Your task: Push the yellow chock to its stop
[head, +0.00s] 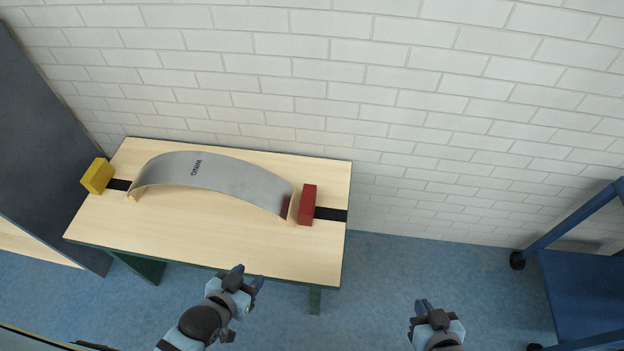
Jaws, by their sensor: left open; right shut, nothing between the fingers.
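The yellow chock (97,176) sits at the left end of the wooden table (210,238), at the outer end of a black track strip (121,185). A gap with bare strip lies between it and the arched grey panel marked WING (205,173). A red chock (307,205) stands at the panel's right end, very close to it or touching. My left gripper (249,278) is open and empty, in front of the table's front edge, far from the yellow chock. My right gripper (425,306) is shut and empty, over the floor to the right of the table.
A dark grey upright board (45,150) stands close to the left of the table. A white brick wall (450,90) runs behind. A blue wheeled cart (585,285) stands at the far right. Blue floor (390,265) is free between table and cart.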

